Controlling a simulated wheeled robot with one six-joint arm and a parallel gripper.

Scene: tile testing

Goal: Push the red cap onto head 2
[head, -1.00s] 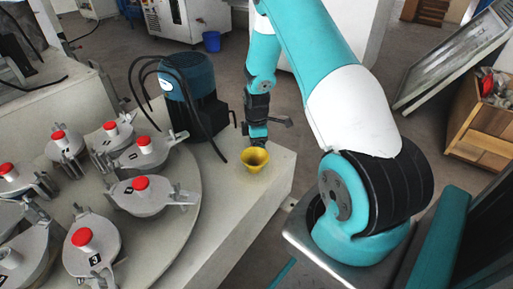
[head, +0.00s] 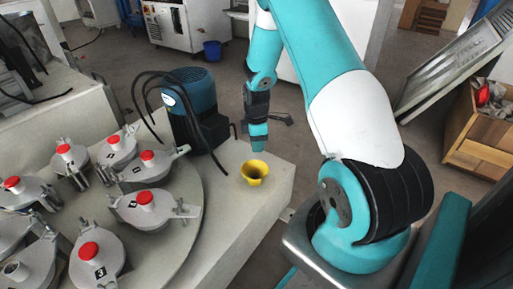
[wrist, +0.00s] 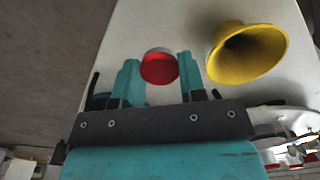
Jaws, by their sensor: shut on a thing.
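My gripper (head: 258,147) is above the table, just behind the yellow funnel in the head view. In the wrist view my gripper (wrist: 159,78) is shut on the red cap (wrist: 158,70), which sits between the teal fingertips with a pale end showing. The cap cannot be made out in the head view. Several grey heads stand on the round turntable (head: 175,240) at the left, most with red caps. The head marked 3 (head: 98,272) has a red cap. The head at the lower left edge (head: 15,270) has a bare grey neck; I cannot read its number.
The yellow funnel (head: 255,173) stands on the table near its right end, close to my gripper; it shows in the wrist view (wrist: 245,55). The table's front right is clear.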

